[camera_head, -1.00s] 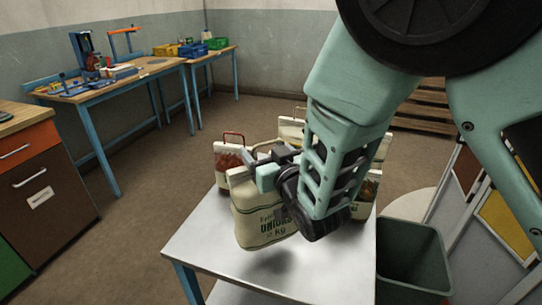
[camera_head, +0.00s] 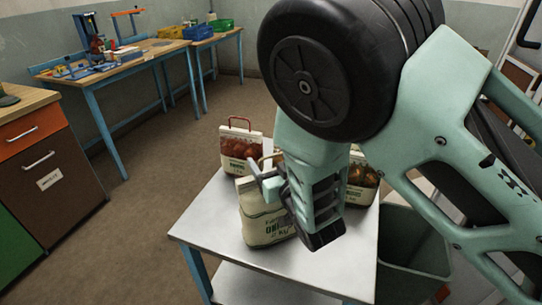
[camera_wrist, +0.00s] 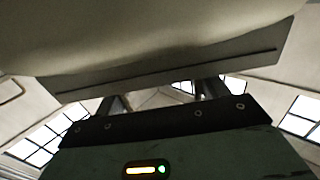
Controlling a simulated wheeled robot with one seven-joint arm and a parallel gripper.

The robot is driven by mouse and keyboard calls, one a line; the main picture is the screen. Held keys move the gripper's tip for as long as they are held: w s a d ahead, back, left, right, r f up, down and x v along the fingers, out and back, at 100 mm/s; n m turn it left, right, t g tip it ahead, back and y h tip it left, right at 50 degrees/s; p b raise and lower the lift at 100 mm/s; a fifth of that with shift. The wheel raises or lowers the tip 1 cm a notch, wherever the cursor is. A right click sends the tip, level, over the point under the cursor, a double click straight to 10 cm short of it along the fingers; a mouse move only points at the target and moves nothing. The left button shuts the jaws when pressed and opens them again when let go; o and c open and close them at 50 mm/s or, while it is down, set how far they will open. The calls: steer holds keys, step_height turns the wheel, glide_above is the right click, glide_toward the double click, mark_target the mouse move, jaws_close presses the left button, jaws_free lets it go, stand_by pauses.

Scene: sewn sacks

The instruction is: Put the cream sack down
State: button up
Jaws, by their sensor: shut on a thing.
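The cream sack (camera_head: 256,226) with dark green print is at the near middle of the grey-white table (camera_head: 215,222) in the head view. My gripper (camera_head: 268,180) is shut on the sack's top edge, and my forearm covers part of its right side. The sack looks slightly tilted, its bottom close to the table top; I cannot tell whether it touches.
A sack with a red handle (camera_head: 237,148) stands behind at the left of the table. Another sack (camera_head: 362,178) stands at the right, partly behind my arm. A dark green bin (camera_head: 412,245) is beside the table's right edge. The table's front part is bare.

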steer(key=shift+r, duration=0.15)
steer(key=o, duration=2)
steer(key=shift+f, duration=0.2)
steer(key=shift+o, duration=0.2)
steer(key=s+d+g+h+b, duration=0.1)
steer(key=s+d+g+h, duration=0.15)
steer(key=s+g, duration=0.45)
steer(key=s+d+g+h+b, duration=0.1)
steer(key=s+d+g+b, duration=0.2)
steer(key=s, duration=0.8)
steer(key=s+d+r+n+g+h+p, duration=0.1)
steer(key=s+d+r+n+g+h, duration=0.1)
steer(key=s+d+g, duration=0.4)
steer(key=s+d+r+h, duration=0.1)
steer(key=s+d+r, duration=0.1)
steer(key=s, duration=0.4)
steer(key=shift+s+d+r+n, duration=0.3)
steer(key=shift+s+d+r, duration=0.05)
steer(key=shift+d, duration=0.15)
steer(key=shift+h, duration=0.25)
